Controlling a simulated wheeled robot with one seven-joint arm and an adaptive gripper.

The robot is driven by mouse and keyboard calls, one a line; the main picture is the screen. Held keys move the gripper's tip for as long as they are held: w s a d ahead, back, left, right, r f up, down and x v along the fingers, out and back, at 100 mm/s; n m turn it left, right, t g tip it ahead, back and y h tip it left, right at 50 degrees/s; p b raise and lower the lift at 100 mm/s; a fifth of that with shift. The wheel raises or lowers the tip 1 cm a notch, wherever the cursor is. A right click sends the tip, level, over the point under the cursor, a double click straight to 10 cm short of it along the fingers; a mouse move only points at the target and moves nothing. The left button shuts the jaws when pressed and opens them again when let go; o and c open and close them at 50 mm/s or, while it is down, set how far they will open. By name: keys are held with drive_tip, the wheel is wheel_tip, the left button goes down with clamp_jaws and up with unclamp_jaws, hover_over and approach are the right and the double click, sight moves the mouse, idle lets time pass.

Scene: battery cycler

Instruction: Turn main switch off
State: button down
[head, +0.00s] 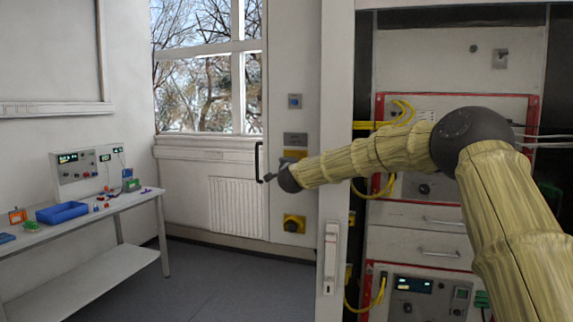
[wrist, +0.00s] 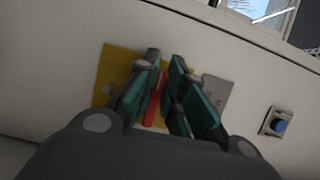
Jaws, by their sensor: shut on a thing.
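The main switch has a red handle (wrist: 154,100) on a yellow plate (wrist: 112,68) fixed to the pale wall panel. My gripper (wrist: 165,62) reaches over the plate in the wrist view, its green-padded fingers shut around the red handle. The fingers hide part of the handle and plate, so its exact turn angle is hard to tell. In the head view, the yellow plate (head: 296,153) shows just above my dark gripper (head: 271,177), and the handle is hidden.
A blue button (wrist: 280,126) and a grey label plate (wrist: 216,92) sit near the switch. A second yellow switch box (head: 294,224) is lower on the wall. A cabinet with red-framed instruments and yellow cables (head: 380,290) stands right. A bench (head: 90,217) is at left; the floor between is clear.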

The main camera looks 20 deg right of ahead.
drive_tip(key=c, duration=1.5)
unclamp_jaws()
drive_tip(key=shift+a, duration=0.1)
drive_tip(key=shift+s, duration=0.1)
drive_tip(key=v, duration=1.1)
drive_tip(key=shift+s, duration=0.35)
